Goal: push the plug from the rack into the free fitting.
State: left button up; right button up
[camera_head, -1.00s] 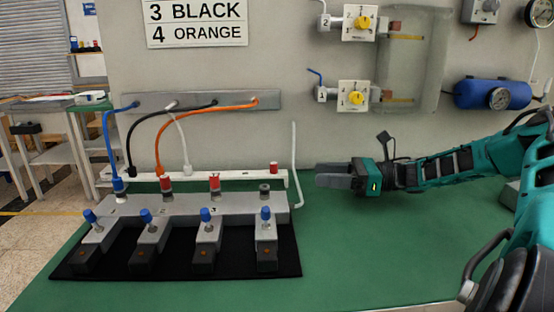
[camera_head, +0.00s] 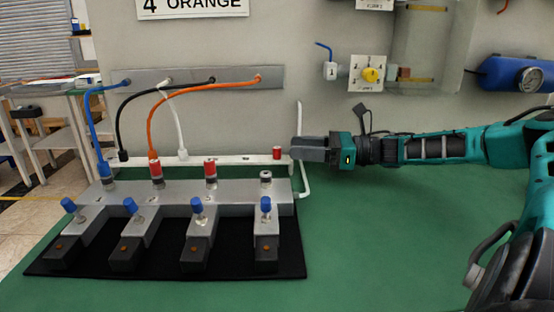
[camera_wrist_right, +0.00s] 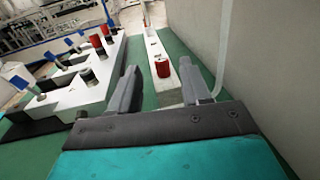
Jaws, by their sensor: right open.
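The red plug (camera_head: 277,152) stands upright near the right end of the white rack (camera_head: 235,160), by the wall. It also shows in the right wrist view (camera_wrist_right: 162,67), ahead of and between the two fingers. My right gripper (camera_head: 297,149) is open and empty, its fingertips just right of the plug. I cannot tell whether they touch it. The free fitting (camera_head: 266,177) is the rightmost on the grey manifold (camera_head: 235,192), with a bare dark-and-light top. It also shows in the right wrist view (camera_wrist_right: 88,77). My left gripper is out of view.
Two other fittings hold red plugs (camera_head: 210,170), (camera_head: 156,170); the leftmost has a blue one (camera_head: 105,170). Several blue-capped valves (camera_head: 266,205) stand in front. A pale upright tube (camera_head: 299,125) rises beside the rack's right end. The green table (camera_head: 400,230) is clear at right.

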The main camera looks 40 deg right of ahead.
aim_at(277, 147)
jog(key=shift+f+b+x, duration=0.15)
jog(key=shift+b+x, duration=0.4)
jog(key=shift+x, duration=0.35)
jog(key=shift+f+b+x, duration=0.15)
jog(key=shift+b+x, duration=0.35)
jog(key=shift+x, duration=0.35)
jog(key=shift+w+a+r, duration=0.15)
jog(key=shift+w+a, duration=0.05)
jog(key=shift+w, duration=0.1)
jog(key=shift+x, duration=0.75)
jog(key=shift+c, duration=0.2)
grip_shut()
